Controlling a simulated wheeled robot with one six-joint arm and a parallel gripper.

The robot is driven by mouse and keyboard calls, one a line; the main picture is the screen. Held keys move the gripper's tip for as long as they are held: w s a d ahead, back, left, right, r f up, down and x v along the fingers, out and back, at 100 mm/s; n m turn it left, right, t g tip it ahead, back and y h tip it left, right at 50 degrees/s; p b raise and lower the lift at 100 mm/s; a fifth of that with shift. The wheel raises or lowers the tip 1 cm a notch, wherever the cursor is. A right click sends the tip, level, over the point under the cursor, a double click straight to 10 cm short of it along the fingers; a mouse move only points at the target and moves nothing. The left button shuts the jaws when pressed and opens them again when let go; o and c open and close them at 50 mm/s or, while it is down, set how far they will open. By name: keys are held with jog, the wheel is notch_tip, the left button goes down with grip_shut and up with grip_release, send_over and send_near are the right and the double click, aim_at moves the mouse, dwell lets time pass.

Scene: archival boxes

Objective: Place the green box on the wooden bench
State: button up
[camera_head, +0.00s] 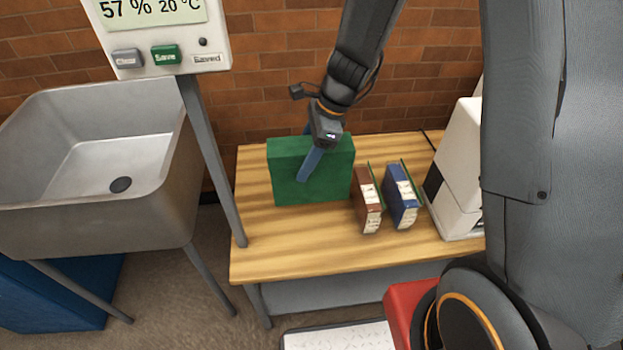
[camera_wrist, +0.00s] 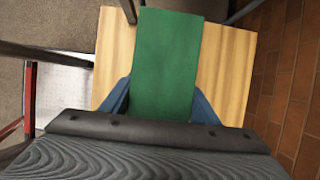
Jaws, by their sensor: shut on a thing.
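The green box (camera_head: 285,180) stands upright at the left part of the wooden bench (camera_head: 300,250). My gripper (camera_head: 312,160) comes down from above, with its blue fingers shut on the box, one on each broad face. In the wrist view the green box (camera_wrist: 166,65) lies between the two blue fingers, and the bench top (camera_wrist: 222,70) shows on both sides of it. The box looks to be at or just above the bench top; I cannot tell whether its underside touches. The far finger is mostly hidden behind the box.
A brown binder (camera_head: 367,200) and a blue binder (camera_head: 401,196) stand right of the box. A white device (camera_head: 456,170) is at the bench's right end. A display post (camera_head: 212,160) and a metal sink (camera_head: 95,165) are left. The bench's front strip is clear.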

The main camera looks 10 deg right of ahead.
jog(key=shift+f+b, duration=0.4)
jog(key=shift+f, duration=3.25)
jog(key=o, duration=1.6)
jog(key=shift+c, duration=0.2)
jog(key=p+v, duration=0.1)
jog(key=v, duration=1.1)
jog(key=shift+s, duration=0.1)
jog(key=s+d+r+n+h, duration=0.2)
jog(key=s+d+r+n, duration=0.1)
jog(key=s+d+n, duration=0.3)
jog(key=s+d+r+n+h, duration=0.2)
jog(key=s+d+n, duration=0.4)
jog(key=s+n, duration=0.3)
jog(key=shift+s+d+r+n, duration=0.3)
jog(key=shift+r+n, duration=0.3)
jog(key=shift+n, duration=0.4)
